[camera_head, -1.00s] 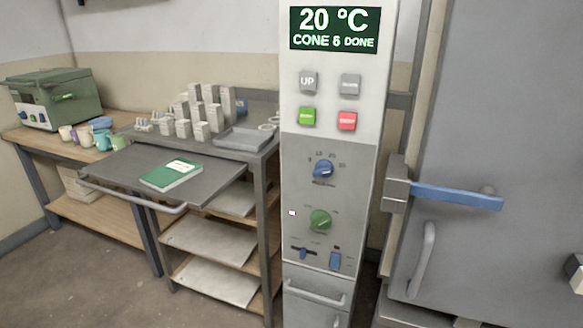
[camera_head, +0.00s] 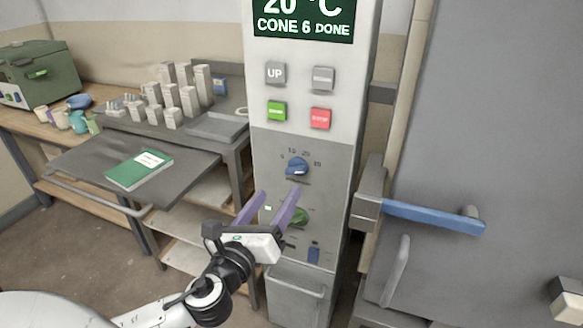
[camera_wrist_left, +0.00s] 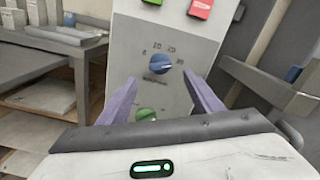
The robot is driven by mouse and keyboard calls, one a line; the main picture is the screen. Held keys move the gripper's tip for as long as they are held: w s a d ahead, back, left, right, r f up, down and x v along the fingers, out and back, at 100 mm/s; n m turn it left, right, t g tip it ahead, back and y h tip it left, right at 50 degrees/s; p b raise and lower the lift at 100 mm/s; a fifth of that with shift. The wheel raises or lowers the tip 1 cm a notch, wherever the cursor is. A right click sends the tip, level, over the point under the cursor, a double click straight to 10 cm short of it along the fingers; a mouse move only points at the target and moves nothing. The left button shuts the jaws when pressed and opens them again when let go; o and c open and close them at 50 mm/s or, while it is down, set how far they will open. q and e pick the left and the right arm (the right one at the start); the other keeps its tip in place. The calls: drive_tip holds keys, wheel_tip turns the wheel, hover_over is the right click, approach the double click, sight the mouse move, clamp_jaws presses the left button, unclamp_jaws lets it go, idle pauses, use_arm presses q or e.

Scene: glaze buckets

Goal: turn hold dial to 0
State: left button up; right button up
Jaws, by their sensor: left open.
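The blue dial (camera_head: 297,167) sits on the grey lower panel of the kiln control column, with numbers around it; 10, 20 and 30 look readable, and its label is too small to read. It also shows in the left wrist view (camera_wrist_left: 160,80). A green dial (camera_head: 298,216) is below it, partly hidden by my gripper. My left gripper (camera_head: 272,193) has its purple fingers spread and empty, in front of the panel and below the blue dial. In the left wrist view the fingers (camera_wrist_left: 162,88) stand either side of the blue dial, apart from it. My right gripper is not clearly seen.
Grey, green and red buttons and a display reading CONE 6 DONE (camera_head: 303,27) are above the dials. A blue-handled lever (camera_head: 430,216) is on the large grey door at right. A shelf with a green book (camera_head: 139,169) stands at left.

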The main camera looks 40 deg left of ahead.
sight(293, 171)
use_arm(q)
drive_tip(key=p+x, duration=0.1)
drive_tip(key=x, duration=0.9)
drive_tip(key=shift+a, duration=0.1)
drive_tip(key=shift+c, duration=0.2)
drive_tip(key=c, duration=1)
